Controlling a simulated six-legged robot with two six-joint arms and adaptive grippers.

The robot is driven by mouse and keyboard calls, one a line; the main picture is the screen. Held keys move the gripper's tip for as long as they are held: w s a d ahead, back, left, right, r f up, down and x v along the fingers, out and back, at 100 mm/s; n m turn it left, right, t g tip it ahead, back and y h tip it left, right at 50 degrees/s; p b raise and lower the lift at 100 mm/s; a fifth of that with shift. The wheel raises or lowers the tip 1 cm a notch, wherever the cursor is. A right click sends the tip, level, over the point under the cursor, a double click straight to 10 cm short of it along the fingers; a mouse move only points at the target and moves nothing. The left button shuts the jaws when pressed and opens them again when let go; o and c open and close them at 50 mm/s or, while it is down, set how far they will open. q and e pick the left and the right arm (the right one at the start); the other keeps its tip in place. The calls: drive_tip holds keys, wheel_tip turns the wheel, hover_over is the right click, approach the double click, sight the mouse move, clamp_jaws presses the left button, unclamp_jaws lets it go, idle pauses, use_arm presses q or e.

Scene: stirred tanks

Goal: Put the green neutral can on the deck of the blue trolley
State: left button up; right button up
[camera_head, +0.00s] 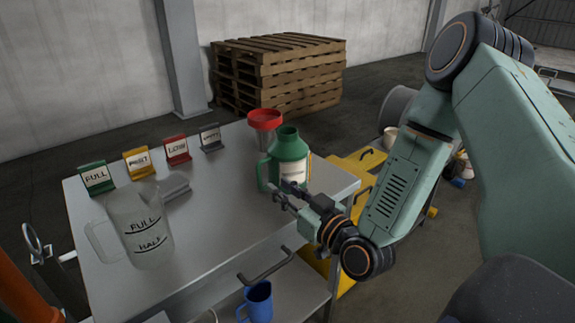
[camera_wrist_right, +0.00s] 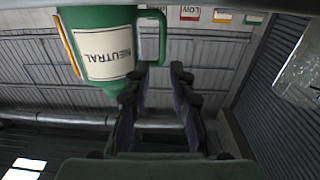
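The green neutral can (camera_head: 288,160) stands upright near the right end of the grey table. It has a side handle and a white label, which reads NEUTRAL in the right wrist view (camera_wrist_right: 106,50). My right gripper (camera_head: 284,194) is in front of the can, close to its lower body. In the right wrist view, its two fingers (camera_wrist_right: 161,85) are apart with nothing between them. The can's body and handle lie beyond the fingertips; contact cannot be told. My left gripper is not in view. I cannot make out a blue trolley.
On the table (camera_head: 205,255) stand a clear measuring jug (camera_head: 146,225), a red-topped container (camera_head: 264,125) and several coloured signs (camera_head: 137,163). A blue mug (camera_head: 257,303) sits on a lower shelf. Yellow steps (camera_head: 362,160) stand behind the table's right end; pallets (camera_head: 275,75) are farther back.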

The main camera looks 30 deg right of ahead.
sight(260, 175)
drive_tip(key=w, duration=0.1)
drive_tip(key=w+b, duration=0.1)
drive_tip(key=w, duration=0.1)
drive_tip(key=w+b, duration=0.1)
drive_tip(key=w, duration=0.1)
drive_tip(key=shift+w+a+f, duration=0.1)
drive_tip(key=shift+a+f, duration=0.15)
drive_tip(key=shift+a, duration=0.15)
drive_tip(key=shift+w+a+r, duration=0.15)
drive_tip(key=shift+w+a, duration=0.1)
drive_tip(key=shift+w, duration=0.45)
drive_tip(key=shift+d, duration=0.15)
drive_tip(key=shift+c, duration=0.2)
drive_tip(key=shift+s, duration=0.1)
drive_tip(key=shift+c, duration=0.7)
clamp_jaws()
drive_tip(key=shift+r, duration=0.1)
